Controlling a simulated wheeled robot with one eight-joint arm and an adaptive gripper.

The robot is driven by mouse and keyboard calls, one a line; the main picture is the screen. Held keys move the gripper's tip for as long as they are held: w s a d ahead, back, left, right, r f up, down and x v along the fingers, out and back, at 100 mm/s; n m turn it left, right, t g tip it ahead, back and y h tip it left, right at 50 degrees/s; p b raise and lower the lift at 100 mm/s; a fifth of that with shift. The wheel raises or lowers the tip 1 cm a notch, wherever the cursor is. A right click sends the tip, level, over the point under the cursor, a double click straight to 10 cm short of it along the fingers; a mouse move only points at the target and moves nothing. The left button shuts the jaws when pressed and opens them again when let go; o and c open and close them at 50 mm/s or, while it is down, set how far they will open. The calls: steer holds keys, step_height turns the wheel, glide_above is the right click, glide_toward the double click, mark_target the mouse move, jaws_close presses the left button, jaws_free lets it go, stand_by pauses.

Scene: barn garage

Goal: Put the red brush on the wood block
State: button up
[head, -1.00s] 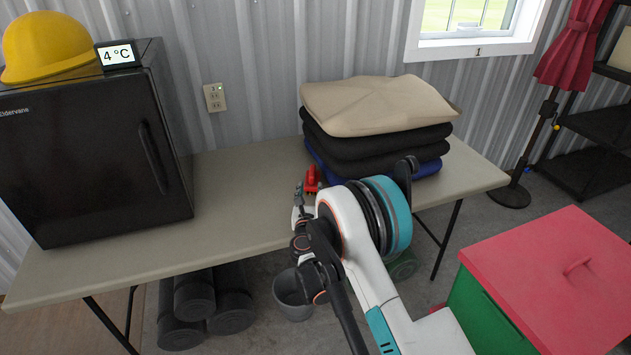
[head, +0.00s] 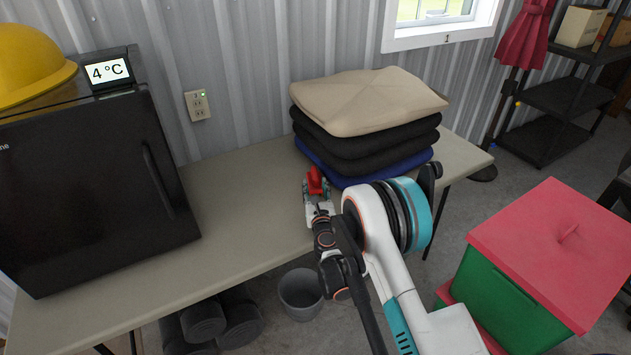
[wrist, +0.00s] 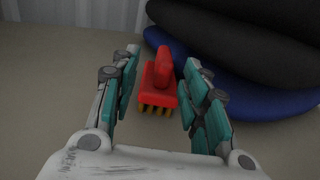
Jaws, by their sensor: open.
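The red brush (head: 316,182) stands on the table in front of the folded stack. In the wrist view the red brush (wrist: 158,92) has a raised red handle and yellow-and-dark bristles at its near end. My gripper (wrist: 162,68) is open, with one teal-padded finger on each side of the brush and visible gaps between. In the head view my gripper (head: 318,197) is at the brush and partly covers it. I cannot make out a wood block in either view.
The stack of folded cloths (head: 365,130) sits right behind and beside the brush. A black mini fridge (head: 90,190) stands at the table's left. The table (head: 235,195) is clear between them. A green bin with a red lid (head: 545,250) stands at right.

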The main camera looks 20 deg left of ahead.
mark_target(315, 172)
steer(key=x, duration=0.3)
steer(key=shift+f+b, duration=0.1)
steer(key=shift+b, duration=0.2)
steer(key=b+x, duration=0.1)
steer(key=x, duration=0.1)
steer(key=b+x, duration=0.1)
steer(key=x, duration=0.1)
steer(key=shift+w+d, duration=0.25)
steer(key=shift+w, duration=0.2)
steer(key=shift+w+a+r, duration=0.2)
steer(key=shift+w+r, duration=0.05)
steer(key=shift+w, duration=0.2)
jaws_close()
